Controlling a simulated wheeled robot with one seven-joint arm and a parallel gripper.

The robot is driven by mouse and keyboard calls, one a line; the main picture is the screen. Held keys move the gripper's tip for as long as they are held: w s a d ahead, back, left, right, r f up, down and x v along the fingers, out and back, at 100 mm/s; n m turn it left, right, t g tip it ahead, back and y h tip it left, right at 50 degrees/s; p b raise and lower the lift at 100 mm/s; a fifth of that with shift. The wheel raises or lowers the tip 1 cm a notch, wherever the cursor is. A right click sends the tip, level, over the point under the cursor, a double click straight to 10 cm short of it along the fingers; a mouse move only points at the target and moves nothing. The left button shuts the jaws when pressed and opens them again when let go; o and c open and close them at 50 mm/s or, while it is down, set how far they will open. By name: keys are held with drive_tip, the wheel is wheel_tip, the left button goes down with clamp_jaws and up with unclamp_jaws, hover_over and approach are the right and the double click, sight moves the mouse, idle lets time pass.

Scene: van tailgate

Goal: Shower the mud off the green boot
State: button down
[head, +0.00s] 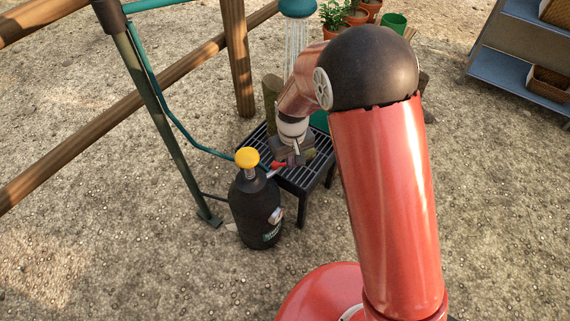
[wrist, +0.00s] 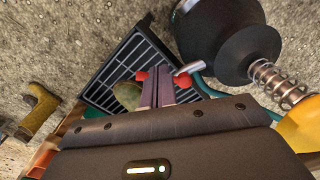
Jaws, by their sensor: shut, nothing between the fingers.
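My gripper (head: 291,160) is shut and empty, low over the grated stand. In the wrist view its fingers (wrist: 155,88) lie close together, in front of a red-ended lever (wrist: 193,73). The red lever (head: 278,165) sits beside the black bottle (head: 256,207) in the head view; contact is unclear. An olive-green shape (head: 272,92) stands behind my wrist, likely the boot's shaft. A rounded olive part (wrist: 128,95) shows over the grate, perhaps its toe. Mud cannot be made out. A teal shower head (head: 297,8) hangs above, with pale vertical streaks (head: 296,42) like water below.
The black slatted stand (head: 294,178) has the yellow-knobbed bottle at its left front. A green post (head: 160,110) and hose stand left, near wooden rails (head: 100,125). A yellowish boot (wrist: 40,108) appears in the wrist view. Potted plants and shelves (head: 520,70) are behind.

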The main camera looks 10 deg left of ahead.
drive_tip(key=w, duration=0.6)
drive_tip(key=shift+w, duration=0.2)
drive_tip(key=shift+f, duration=0.1)
drive_tip(key=shift+f+b, duration=1.45)
drive_tip(key=shift+f, duration=0.9)
drive_tip(key=shift+r, duration=0.1)
drive_tip(key=shift+s, duration=0.1)
drive_tip(key=shift+s+a, duration=0.2)
drive_tip(key=shift+s, duration=2)
drive_tip(key=shift+w+r, duration=0.15)
drive_tip(key=shift+r, duration=0.1)
drive_tip(key=shift+w+d+r+p, duration=0.1)
drive_tip(key=shift+w+r+p, duration=0.1)
drive_tip(key=shift+r+p, duration=0.95)
drive_tip(key=shift+w+d+r+p, duration=0.15)
drive_tip(key=shift+r+p, duration=0.5)
drive_tip(key=shift+r, duration=0.95)
